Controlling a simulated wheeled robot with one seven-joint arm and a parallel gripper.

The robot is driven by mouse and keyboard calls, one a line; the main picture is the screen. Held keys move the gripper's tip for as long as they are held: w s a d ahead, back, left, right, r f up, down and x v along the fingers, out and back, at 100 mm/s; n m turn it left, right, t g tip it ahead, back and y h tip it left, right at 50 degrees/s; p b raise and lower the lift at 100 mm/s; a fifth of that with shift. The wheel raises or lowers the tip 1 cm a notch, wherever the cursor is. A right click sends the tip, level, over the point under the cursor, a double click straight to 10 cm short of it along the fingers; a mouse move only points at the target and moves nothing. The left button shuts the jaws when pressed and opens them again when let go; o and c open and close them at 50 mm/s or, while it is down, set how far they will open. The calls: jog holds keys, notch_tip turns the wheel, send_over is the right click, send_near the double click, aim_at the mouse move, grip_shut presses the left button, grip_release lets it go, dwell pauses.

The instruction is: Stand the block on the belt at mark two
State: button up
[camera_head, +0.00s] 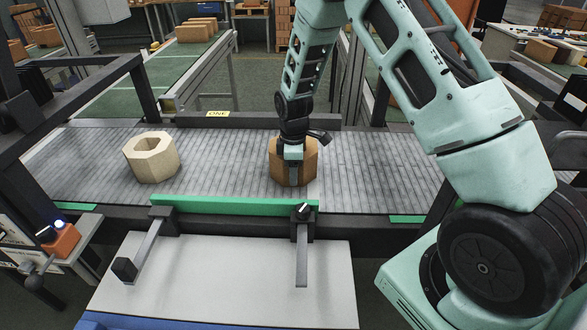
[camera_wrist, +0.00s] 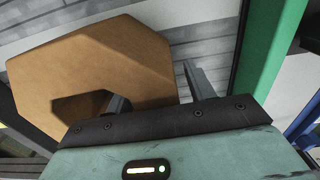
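A brown, many-sided block (camera_head: 275,163) with a hole stands on the grey slatted belt (camera_head: 225,160), right of the picture's middle. My gripper (camera_head: 294,168) points down at it. In the wrist view my gripper (camera_wrist: 155,95) straddles the wall of the brown block (camera_wrist: 95,60): one finger is at the hole, the other outside the near face. A narrow gap shows between the outer finger and the block, so the gripper looks open. A pale block (camera_head: 165,162) with a similar hole stands apart to the left. A yellow label reading ONE (camera_head: 217,114) sits on the belt's far edge; no label reading two is visible.
A green rail (camera_head: 235,205) on two clamps runs along the belt's near edge, close to my gripper. A white panel (camera_head: 220,275) lies in front. A orange box with a lit button (camera_head: 62,240) is at lower left. Belt between the blocks is clear.

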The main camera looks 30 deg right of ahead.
notch_tip(320, 180, up, 12)
jog(key=shift+f+b, duration=0.1)
jog(key=shift+b, duration=1.1)
jog(key=s+a+r+m, duration=0.1)
jog(key=s+a+r, duration=0.2)
jog(key=s+a, duration=0.3)
jog(key=s+a+r, duration=0.2)
jog(key=s+a, duration=0.3)
jog(key=a, duration=0.4)
jog(key=s+a+m, duration=0.1)
jog(key=s+a, duration=0.1)
jog(key=s, duration=0.8)
jog(key=s+a+r+m, duration=0.1)
jog(key=s+a+m, duration=0.1)
jog(key=s, duration=0.8)
jog(key=shift+s+a+r+y, duration=0.25)
jog(key=shift+s+a+y, duration=0.1)
jog(key=shift+a, duration=0.4)
